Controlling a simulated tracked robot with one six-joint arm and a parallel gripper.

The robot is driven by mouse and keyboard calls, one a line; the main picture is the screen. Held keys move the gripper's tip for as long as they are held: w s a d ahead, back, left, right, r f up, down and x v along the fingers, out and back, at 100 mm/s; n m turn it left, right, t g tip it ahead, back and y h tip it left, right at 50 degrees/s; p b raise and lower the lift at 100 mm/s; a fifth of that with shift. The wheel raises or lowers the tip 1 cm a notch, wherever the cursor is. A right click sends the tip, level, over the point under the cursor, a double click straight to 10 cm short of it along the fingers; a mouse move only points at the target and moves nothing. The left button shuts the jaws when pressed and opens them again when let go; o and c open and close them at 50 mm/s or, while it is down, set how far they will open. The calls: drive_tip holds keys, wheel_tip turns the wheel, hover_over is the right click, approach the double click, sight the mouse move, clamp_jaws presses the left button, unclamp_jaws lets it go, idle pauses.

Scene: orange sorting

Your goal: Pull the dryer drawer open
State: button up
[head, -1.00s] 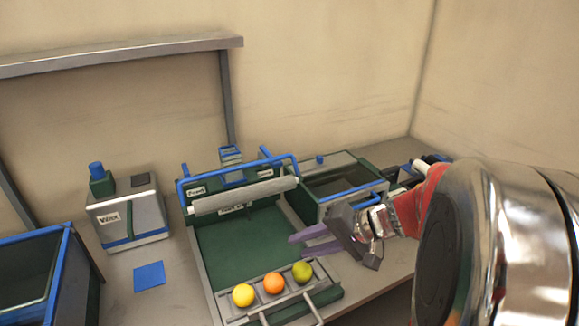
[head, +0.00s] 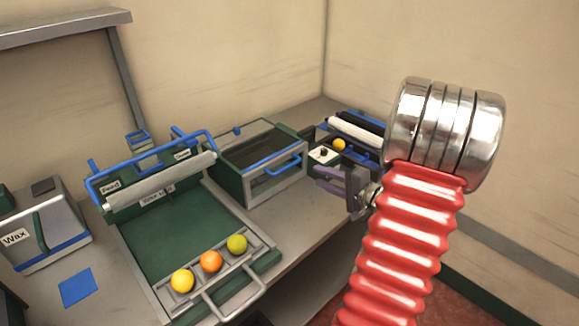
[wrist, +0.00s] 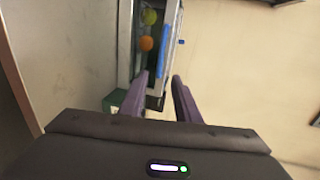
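A grey and green box (head: 235,178) with a dark window and a blue bar handle (head: 283,163) on its front stands at the middle of the bench. I take it for the dryer, though I can read no label on it; its drawer looks shut. My gripper (head: 318,178) is to the right of the box's front, its purple fingers pointing left, apart and empty. The handle is left of the fingertips and not between them. In the wrist view my gripper (wrist: 160,80) also shows spread fingers, with a blue strip (wrist: 164,50) beyond them.
A green tray bed (head: 185,235) with yellow, orange and green fruits along its front stands left of the box. A unit with rollers and an orange ball (head: 339,144) stands behind my gripper. The wax machine (head: 40,235) is far left.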

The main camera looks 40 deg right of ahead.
sight(291, 165)
drive_tip(key=x, duration=1.4)
drive_tip(key=shift+a, duration=0.15)
drive_tip(key=shift+c, duration=0.3)
drive_tip(key=shift+s, duration=0.1)
clamp_jaws()
